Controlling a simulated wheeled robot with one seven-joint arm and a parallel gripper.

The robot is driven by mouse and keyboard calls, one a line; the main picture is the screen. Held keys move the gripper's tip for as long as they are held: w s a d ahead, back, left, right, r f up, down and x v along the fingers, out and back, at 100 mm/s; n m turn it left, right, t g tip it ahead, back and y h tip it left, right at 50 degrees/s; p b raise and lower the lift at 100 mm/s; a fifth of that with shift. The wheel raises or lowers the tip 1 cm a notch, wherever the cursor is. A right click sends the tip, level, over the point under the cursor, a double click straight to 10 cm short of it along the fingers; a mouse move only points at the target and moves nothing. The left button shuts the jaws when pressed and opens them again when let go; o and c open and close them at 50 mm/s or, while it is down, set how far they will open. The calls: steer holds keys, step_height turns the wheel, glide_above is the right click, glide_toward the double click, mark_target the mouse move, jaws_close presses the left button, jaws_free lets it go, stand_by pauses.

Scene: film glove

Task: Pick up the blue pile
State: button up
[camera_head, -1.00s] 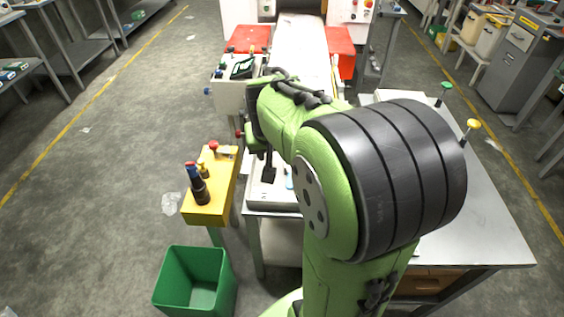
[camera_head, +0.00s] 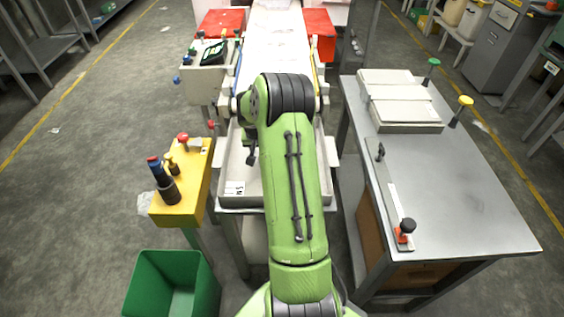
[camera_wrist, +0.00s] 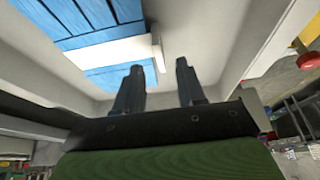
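The blue pile (camera_wrist: 95,20) shows in the wrist view at the upper left, as flat blue pieces with dark lines between them. A white band (camera_wrist: 110,50) crosses it, and more blue shows below the band. It lies inside a pale-walled tray. My gripper (camera_wrist: 158,64) has its two dark fingers apart, with nothing visible between them; the pile is beyond and left of the fingertips. In the head view the tray (camera_head: 233,172) sits at the end of the conveyor, and my green arm hides the pile and most of the gripper.
A yellow stand (camera_head: 185,208) with bottle-like objects and a red knob is left of the tray. A green bin (camera_head: 140,285) stands below it. A grey table (camera_head: 450,190) with white boxes (camera_head: 405,112) is at right. A grey box (camera_head: 203,85) is beside the conveyor (camera_head: 280,45).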

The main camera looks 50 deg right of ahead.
steer(key=b+x, duration=0.1)
steer(key=x, duration=0.4)
steer(key=shift+b, duration=0.35)
steer(key=shift+s+r, duration=0.1)
steer(key=shift+c, duration=0.3)
jaws_close()
